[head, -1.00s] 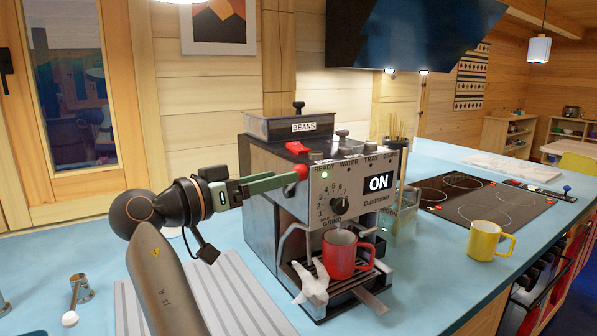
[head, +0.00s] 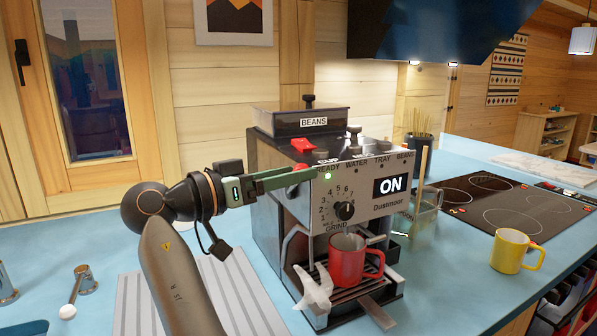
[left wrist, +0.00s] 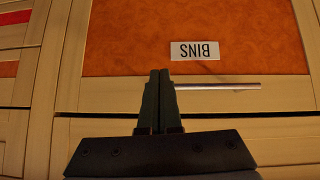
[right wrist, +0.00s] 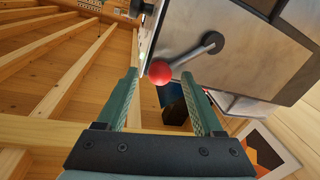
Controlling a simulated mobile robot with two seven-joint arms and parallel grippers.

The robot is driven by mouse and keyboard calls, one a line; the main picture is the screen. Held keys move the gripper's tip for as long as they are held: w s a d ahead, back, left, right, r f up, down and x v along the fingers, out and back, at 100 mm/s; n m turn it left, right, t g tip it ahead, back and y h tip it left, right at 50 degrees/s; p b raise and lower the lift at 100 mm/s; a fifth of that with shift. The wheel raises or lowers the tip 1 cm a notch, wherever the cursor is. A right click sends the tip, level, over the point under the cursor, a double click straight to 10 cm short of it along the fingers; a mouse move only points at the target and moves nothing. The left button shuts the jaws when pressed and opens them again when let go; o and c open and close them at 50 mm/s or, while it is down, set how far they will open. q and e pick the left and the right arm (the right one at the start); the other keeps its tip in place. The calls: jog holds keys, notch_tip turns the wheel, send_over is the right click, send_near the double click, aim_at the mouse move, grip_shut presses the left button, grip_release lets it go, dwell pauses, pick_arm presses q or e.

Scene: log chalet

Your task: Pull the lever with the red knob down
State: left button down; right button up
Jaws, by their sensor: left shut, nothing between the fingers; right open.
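The coffee machine (head: 278,190) stands on the blue counter, its front panel reading ON. The lever's red knob (head: 301,167) shows at the machine's upper left front, mostly hidden behind my fingers. In the right wrist view the red knob (right wrist: 160,73) sits on a short metal lever (right wrist: 188,58) that slants to a dark pivot on the machine's side. My right gripper (head: 306,177) is open, with the knob in line with the gap at its fingertips (right wrist: 160,80). Contact cannot be told. My left gripper (left wrist: 160,73) is shut and empty in front of a panel labelled BINS.
A red mug (head: 346,262) stands on the drip tray beside a white cloth (head: 314,287). A red switch (head: 303,145) is on the machine's top. A yellow mug (head: 510,251) and a black hob (head: 500,205) are to the right. A ridged grey mat (head: 215,290) lies under my right arm.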

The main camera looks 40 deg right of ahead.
pick_arm(q)
jog(key=shift+w+d, duration=0.15)
jog(key=shift+d, duration=0.15)
pick_arm(e)
jog(key=shift+d, duration=0.15)
pick_arm(q)
jog(key=shift+w+r, duration=0.1)
